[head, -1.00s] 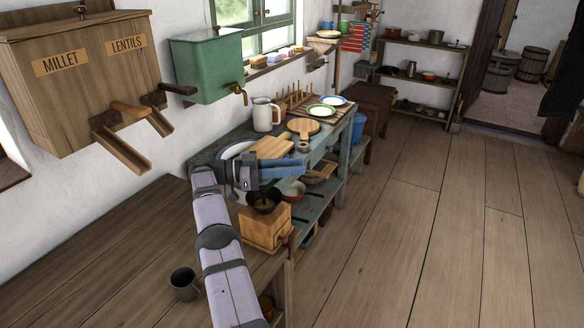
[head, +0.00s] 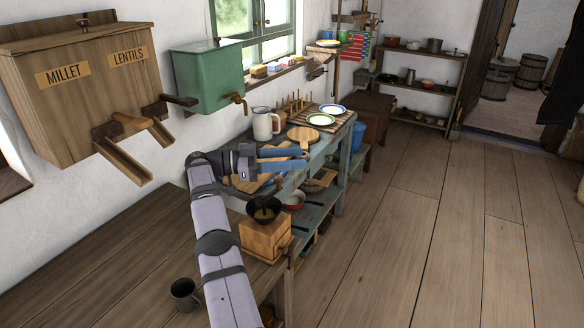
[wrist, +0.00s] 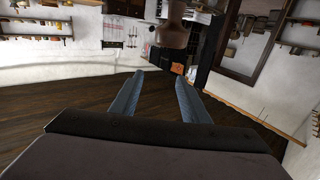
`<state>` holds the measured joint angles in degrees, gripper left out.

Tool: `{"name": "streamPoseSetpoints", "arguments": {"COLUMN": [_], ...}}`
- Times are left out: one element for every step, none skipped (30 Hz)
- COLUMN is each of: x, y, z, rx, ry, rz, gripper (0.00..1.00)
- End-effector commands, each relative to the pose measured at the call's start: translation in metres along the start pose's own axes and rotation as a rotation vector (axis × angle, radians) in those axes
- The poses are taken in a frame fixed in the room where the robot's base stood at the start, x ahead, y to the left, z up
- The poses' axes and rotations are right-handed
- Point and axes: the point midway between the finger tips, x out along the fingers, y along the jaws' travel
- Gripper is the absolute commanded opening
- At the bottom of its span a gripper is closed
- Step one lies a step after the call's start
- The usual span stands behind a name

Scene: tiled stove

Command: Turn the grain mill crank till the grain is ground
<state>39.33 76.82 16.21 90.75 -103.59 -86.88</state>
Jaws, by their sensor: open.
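The grain mill (head: 265,238) is a light wooden box with a dark bowl-shaped hopper on top. It stands at the right end of the wooden worktop in the head view. Its crank is not clearly visible there. My gripper (head: 303,159) is above and beyond the mill, with its blue fingers apart, pointing right. In the wrist view the fingers (wrist: 159,76) are open with nothing between them.
A dark mug (head: 185,294) stands on the worktop (head: 110,270). A blue-green table (head: 340,140) behind the mill holds boards, plates and a white jug (head: 263,124). Grain bins (head: 85,90) and a green tank (head: 205,75) are on the wall. The floor at right is clear.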

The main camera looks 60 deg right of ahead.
Motion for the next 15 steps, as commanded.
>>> {"name": "streamPoseSetpoints", "arguments": {"x": [0.000,0.000,0.000,0.000,0.000,0.000,0.000,0.000,0.000,0.000,0.000,0.000,0.000,0.000,0.000], "y": [0.000,0.000,0.000,0.000,0.000,0.000,0.000,0.000,0.000,0.000,0.000,0.000,0.000,0.000,0.000], "z": [-0.014,-0.018,-0.022,-0.024,-0.026,-0.029,-0.031,-0.032,-0.034,-0.035,-0.036,-0.037,-0.037,-0.037,-0.037], "rx": [0.001,0.001,0.001,0.000,0.000,0.000,0.000,0.000,0.000,0.000,0.000,0.000,0.000,0.000,0.000], "ry": [0.001,0.001,0.001,0.001,0.001,0.001,0.001,0.001,0.001,0.001,0.001,0.001,0.001,0.001,0.001], "rz": [0.000,0.000,0.000,0.000,0.000,0.000,0.000,0.000,0.000,0.000,0.000,0.000,0.000,0.000,0.000], "gripper": [0.42,0.42,0.42,0.42,0.42,0.42,0.42,0.42,0.42,0.42,0.42,0.42,0.42,0.42,0.42]}}
